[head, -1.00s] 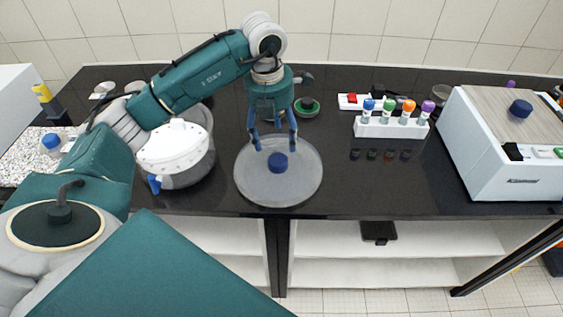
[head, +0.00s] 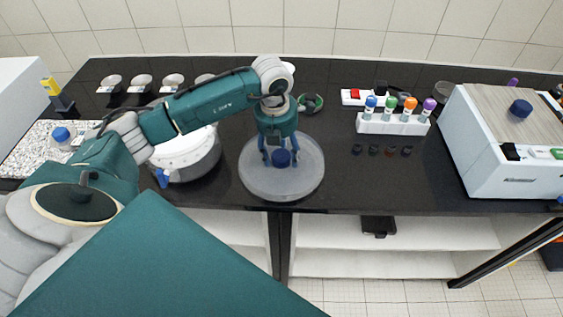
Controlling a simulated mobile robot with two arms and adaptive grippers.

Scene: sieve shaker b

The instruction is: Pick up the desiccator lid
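The desiccator lid (head: 262,181) is a round, translucent grey disc with a blue knob (head: 282,159) at its middle. It lies on the black bench near the front edge. My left gripper (head: 281,160) points down over the lid, with its blue fingers on either side of the knob. I cannot tell whether the fingers touch the knob. The desiccator body (head: 203,168) looks to be the grey pot left of the lid, with a white top part and a blue tap. My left arm partly covers it. My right gripper is not in view.
A white rack (head: 393,126) of vials with coloured caps stands right of the lid, with several dark caps in front. A large white machine (head: 500,165) stands at the right. A green ring (head: 310,104) lies behind the lid. Several small dishes line the back left.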

